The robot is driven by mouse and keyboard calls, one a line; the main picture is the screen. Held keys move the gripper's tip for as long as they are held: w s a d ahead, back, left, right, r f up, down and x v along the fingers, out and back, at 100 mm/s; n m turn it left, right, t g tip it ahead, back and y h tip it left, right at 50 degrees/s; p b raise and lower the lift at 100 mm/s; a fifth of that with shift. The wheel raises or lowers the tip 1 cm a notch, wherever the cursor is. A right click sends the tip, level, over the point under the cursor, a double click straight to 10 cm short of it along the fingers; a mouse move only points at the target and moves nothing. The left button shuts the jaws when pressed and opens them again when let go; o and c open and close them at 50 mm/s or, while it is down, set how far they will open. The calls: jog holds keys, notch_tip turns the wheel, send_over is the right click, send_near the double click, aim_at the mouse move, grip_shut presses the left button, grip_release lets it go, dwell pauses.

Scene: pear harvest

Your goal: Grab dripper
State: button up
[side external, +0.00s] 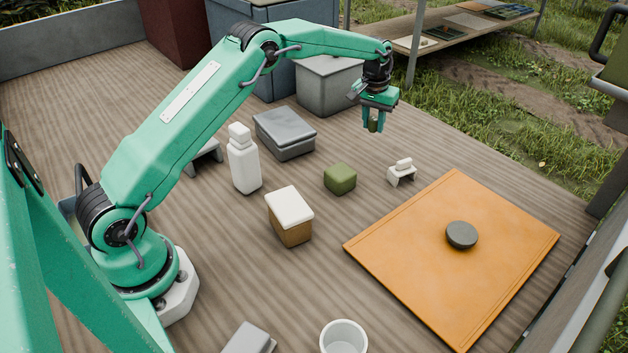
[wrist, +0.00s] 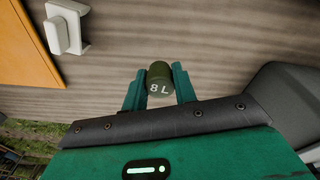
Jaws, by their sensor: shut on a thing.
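A small olive-green cylinder marked "8 L", which looks like the dripper (wrist: 161,87), sits between the two green fingers of my gripper (wrist: 159,72) in the wrist view. Its marked end faces the camera and both fingers touch its sides. In the side view my gripper (side external: 373,122) points down and holds the dripper (side external: 373,127) above the deck, behind the green block. The fingers hide part of it there.
A white holder (side external: 401,175) stands right of a green block (side external: 340,179). An orange mat (side external: 400,250) bears a dark round disc (side external: 461,235). A white bottle (side external: 243,163), a grey box (side external: 285,137), a white-topped block (side external: 289,214) and a white cup (side external: 344,339) stand on the deck.

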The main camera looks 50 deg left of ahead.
jog(key=s+d+r, duration=0.2)
jog(key=d+r, duration=0.2)
jog(key=d, duration=0.2)
jog(key=shift+s, duration=0.25)
jog(key=shift+d, duration=0.15)
